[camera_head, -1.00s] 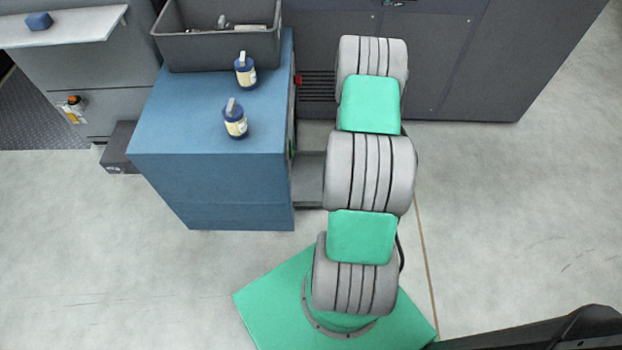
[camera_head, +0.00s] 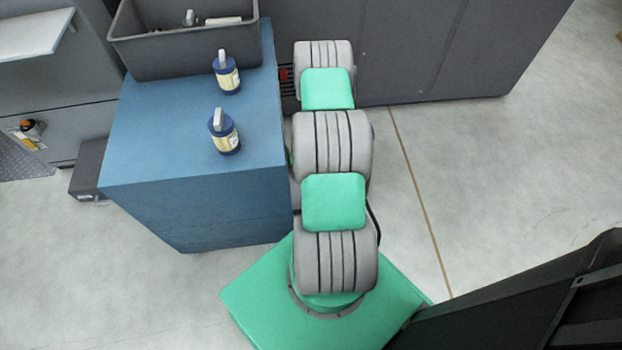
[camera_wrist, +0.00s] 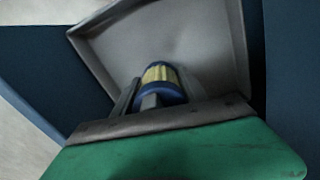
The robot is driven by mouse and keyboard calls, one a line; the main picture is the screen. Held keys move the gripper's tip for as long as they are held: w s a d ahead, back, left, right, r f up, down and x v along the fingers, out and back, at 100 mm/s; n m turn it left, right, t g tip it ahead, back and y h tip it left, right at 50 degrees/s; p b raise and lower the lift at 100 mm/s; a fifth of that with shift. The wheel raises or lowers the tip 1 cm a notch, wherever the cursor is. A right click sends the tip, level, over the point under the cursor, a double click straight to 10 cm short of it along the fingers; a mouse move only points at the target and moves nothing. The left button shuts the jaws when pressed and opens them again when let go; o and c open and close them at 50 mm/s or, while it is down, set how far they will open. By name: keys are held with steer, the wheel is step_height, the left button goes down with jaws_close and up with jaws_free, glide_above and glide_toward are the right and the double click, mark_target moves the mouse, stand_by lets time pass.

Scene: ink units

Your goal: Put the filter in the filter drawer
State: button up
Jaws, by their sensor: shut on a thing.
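The filter (camera_wrist: 160,75), blue with a yellow band, is between the fingers of my gripper (camera_wrist: 145,98) in the wrist view. My gripper is shut on it. Behind it in that view is a shallow grey open tray with raised walls (camera_wrist: 100,60), which looks like the filter drawer, and it appears empty. I cannot tell whether the filter touches its floor. In the head view the drawer and my gripper are hidden behind my arm, at the right side of the blue cabinet (camera_head: 150,150).
Two blue bottle-like items with pale labels (camera_head: 224,132) (camera_head: 227,74) stand on the blue cabinet. A dark grey bin (camera_head: 150,55) with loose parts is behind them. A large dark machine (camera_head: 420,60) stands at the back. Floor right of my arm is clear.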

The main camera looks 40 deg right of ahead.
step_height(320, 180, down, 4)
steer(key=shift+f+b, duration=0.1)
steer(key=shift+b, duration=0.45)
steer(key=shift+f, duration=0.2)
steer(key=o, duration=1.4)
steer(key=shift+o, duration=0.2)
steer(key=shift+r, duration=0.1)
step_height(320, 180, up, 12)
steer(key=p, duration=0.3)
steer(key=shift+r+p, duration=0.1)
steer(key=shift+p, duration=0.2)
